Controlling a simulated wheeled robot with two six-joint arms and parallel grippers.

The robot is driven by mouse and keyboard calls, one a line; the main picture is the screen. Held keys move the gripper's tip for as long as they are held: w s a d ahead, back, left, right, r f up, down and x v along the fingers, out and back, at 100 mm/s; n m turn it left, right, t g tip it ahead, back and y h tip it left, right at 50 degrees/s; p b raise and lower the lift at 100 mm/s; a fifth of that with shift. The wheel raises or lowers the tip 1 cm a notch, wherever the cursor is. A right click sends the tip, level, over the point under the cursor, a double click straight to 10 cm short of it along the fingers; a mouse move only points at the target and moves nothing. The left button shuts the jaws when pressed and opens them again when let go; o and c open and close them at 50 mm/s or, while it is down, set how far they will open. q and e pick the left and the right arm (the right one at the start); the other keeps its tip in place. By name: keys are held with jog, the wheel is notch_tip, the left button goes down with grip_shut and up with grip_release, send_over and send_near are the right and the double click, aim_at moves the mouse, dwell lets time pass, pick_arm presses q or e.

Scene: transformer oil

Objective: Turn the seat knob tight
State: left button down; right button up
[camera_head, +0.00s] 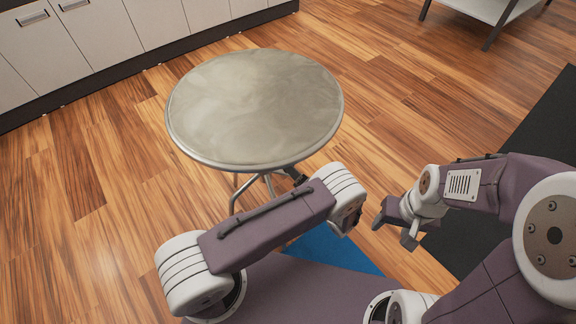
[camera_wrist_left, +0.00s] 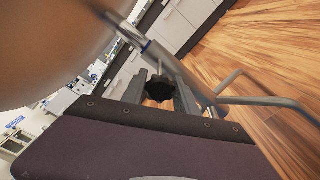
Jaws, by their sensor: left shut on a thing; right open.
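The stool's round grey seat (camera_head: 254,105) stands in front of me in the head view, above thin metal legs (camera_head: 268,185). In the left wrist view the seat's edge (camera_wrist_left: 50,45) fills the upper left, and a metal post (camera_wrist_left: 165,58) runs down from it. The black seat knob (camera_wrist_left: 158,88) sits at the post, between the two fingers of my left gripper (camera_wrist_left: 160,92), which is shut on it. In the head view my left arm reaches under the seat's near edge, and the knob cannot be made out. My right gripper (camera_head: 394,228) is open and empty, apart from the stool at right.
White cabinets (camera_head: 90,45) line the back left. A blue mat (camera_head: 335,250) lies beneath my left arm and a dark mat (camera_head: 510,140) at right. A light table (camera_head: 485,10) stands at the back right. Wood floor around the stool is clear.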

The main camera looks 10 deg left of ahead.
dwell(0.4)
pick_arm(q)
jog(key=c, duration=0.9)
grip_release()
jog(key=shift+a, duration=0.1)
jog(key=shift+c, duration=0.2)
